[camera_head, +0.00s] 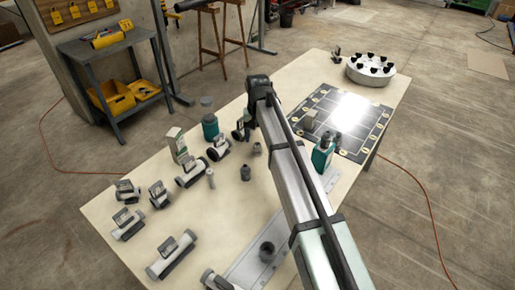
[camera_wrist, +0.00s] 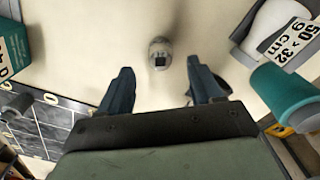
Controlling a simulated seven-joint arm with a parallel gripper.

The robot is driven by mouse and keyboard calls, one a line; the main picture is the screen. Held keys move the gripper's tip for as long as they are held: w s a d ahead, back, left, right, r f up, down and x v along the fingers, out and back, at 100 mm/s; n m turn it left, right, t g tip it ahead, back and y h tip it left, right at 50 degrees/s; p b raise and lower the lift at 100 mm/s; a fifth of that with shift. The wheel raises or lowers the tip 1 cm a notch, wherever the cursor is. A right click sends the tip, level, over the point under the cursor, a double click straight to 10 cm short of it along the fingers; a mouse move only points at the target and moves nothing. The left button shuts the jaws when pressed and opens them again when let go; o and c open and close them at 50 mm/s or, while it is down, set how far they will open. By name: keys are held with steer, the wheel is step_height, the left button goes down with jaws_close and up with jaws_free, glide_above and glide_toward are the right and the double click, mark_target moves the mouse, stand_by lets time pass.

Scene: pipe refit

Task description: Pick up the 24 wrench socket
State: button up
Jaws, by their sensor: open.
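In the wrist view, a small grey socket (camera_wrist: 160,54) with a dark square hole stands upright on the pale tabletop. It lies beyond and roughly midway between the fingertips of my gripper (camera_wrist: 160,75). The two dark blue fingers are spread apart with nothing between them. No size mark on this socket is readable, so I cannot tell whether it is the 24. In the head view, small grey sockets stand near the table's middle, one nearer (camera_head: 246,173) and one farther (camera_head: 257,149). My arm hides the fingertips there.
Labelled pipe fittings (camera_head: 190,173) crowd the table's left half. A dark panel (camera_head: 345,118), a teal container (camera_head: 323,155) and a round white holder (camera_head: 371,72) stand to the right.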

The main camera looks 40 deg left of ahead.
mark_target(258, 144)
steer(key=shift+f, duration=2.75)
steer(key=c, duration=1.2)
steer(key=shift+r, duration=0.15)
